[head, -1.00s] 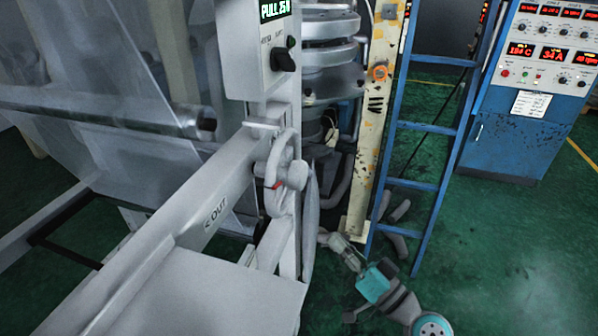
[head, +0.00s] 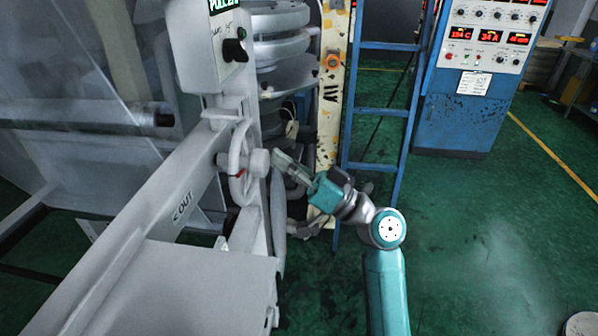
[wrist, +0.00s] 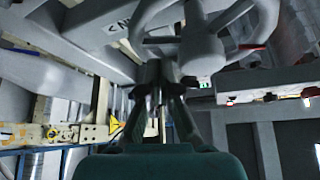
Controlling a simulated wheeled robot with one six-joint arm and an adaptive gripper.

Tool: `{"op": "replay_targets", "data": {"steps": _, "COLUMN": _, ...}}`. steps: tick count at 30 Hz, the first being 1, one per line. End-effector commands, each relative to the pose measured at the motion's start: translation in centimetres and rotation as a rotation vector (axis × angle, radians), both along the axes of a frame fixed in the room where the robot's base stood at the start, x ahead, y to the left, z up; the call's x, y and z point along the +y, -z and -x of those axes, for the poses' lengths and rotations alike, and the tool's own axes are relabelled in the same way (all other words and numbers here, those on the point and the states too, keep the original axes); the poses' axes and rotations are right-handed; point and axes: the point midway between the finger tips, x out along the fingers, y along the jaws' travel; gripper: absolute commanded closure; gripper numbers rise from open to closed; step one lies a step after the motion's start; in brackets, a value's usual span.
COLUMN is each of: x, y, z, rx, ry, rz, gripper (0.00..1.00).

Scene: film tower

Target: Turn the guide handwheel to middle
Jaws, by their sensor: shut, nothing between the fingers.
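The guide handwheel (head: 238,172) is a grey spoked ring with a thick hub (head: 259,162), mounted on the side of the grey beam marked "OUT". A small red mark shows near its hub in the head view. In the wrist view the handwheel (wrist: 258,22) fills the top, with its hub (wrist: 202,54) facing me and a red mark on the right. My gripper (head: 277,156) is shut and empty, just right of the hub. In the wrist view my gripper (wrist: 157,74) is just left of and below the hub. I cannot tell whether it touches the wheel.
A control box (head: 205,50) with a black knob stands above the beam. A blue ladder (head: 385,105) and a chipped cream post (head: 331,110) stand behind my arm. A blue cabinet (head: 465,110) is at the back right.

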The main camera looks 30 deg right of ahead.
Motion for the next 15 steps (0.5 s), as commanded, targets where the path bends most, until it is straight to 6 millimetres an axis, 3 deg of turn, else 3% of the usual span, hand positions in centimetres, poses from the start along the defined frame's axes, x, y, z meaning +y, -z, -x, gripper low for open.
{"op": "replay_targets", "data": {"steps": 6, "x": 1.5, "y": -1.2, "z": -1.6, "rx": -0.001, "ry": -0.001, "rz": 0.000, "gripper": 1.00}}
{"op": "replay_targets", "data": {"steps": 15, "x": 1.9, "y": -1.5, "z": -2.1, "rx": 0.001, "ry": 0.001, "rz": -0.001, "gripper": 1.00}}
